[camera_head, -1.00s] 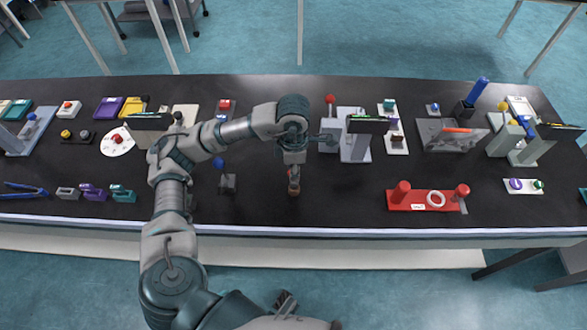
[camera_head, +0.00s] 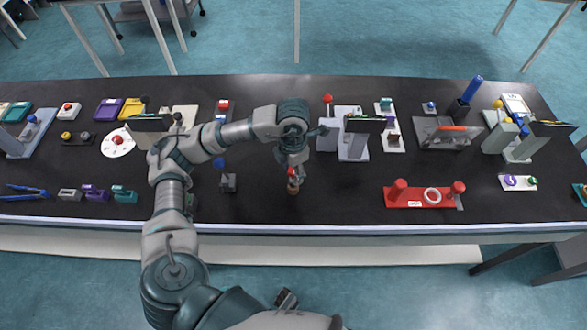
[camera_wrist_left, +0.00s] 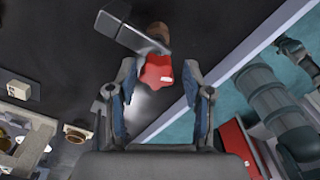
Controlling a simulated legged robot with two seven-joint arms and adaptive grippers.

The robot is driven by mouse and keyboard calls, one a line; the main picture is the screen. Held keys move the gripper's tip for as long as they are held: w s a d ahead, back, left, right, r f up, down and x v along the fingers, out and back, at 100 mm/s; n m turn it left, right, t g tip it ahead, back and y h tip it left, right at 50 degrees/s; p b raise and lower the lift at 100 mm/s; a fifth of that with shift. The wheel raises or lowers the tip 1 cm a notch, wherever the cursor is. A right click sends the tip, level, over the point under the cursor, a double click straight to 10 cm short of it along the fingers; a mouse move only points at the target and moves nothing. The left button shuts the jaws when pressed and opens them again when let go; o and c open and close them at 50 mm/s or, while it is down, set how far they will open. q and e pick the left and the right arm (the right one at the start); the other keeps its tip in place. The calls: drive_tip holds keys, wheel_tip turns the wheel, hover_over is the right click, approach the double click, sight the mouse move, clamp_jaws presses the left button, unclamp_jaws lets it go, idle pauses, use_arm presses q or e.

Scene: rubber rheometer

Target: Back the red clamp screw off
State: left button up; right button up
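The red clamp screw (camera_head: 291,172) has a red lobed knob and stands near the front middle of the black bench, with a brown part (camera_head: 293,188) at its foot. In the left wrist view the red knob (camera_wrist_left: 157,73) lies between the two fingers, with a grey bar (camera_wrist_left: 120,34) beside it. My left gripper (camera_head: 292,163) is open around the knob; a gap shows between it and each finger. What looks like my right gripper (camera_head: 286,299) is low in the head view, off the bench; its fingers are unclear.
A blue-knobbed grey stand (camera_head: 228,182) is left of the screw. A red fixture with a white ring (camera_head: 414,204) lies to the right. A grey device with a dark screen (camera_head: 352,145) stands behind. Bare bench lies between the screw and the red fixture.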

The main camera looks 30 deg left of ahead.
use_arm(q)
drive_tip(key=shift+r, duration=0.1)
drive_tip(key=shift+a+f+m+b, duration=0.1)
drive_tip(key=shift+f+m+b, duration=0.1)
drive_tip(key=shift+m+b, duration=0.8)
drive_tip(key=m, duration=0.3)
drive_tip(key=shift+w+r, duration=0.1)
drive_tip(key=shift+m+b, duration=0.6)
drive_tip(key=shift+b, duration=0.05)
drive_tip(key=shift+m, duration=0.7)
drive_tip(key=shift+a+r+m, duration=0.1)
drive_tip(key=shift+m, duration=0.7)
drive_tip(key=m+b, duration=0.1)
drive_tip(key=m, duration=0.3)
drive_tip(key=m+b, duration=0.1)
drive_tip(key=m, duration=0.2)
drive_tip(key=shift+w+m, duration=0.1)
drive_tip(key=shift+m, duration=0.2)
drive_tip(key=shift+a+m, duration=0.15)
drive_tip(key=shift+m, duration=0.65)
use_arm(e)
drive_tip(key=s+f, duration=0.3)
drive_tip(key=f, duration=0.2)
drive_tip(key=shift+f+g, duration=0.2)
drive_tip(key=shift+g, duration=0.1)
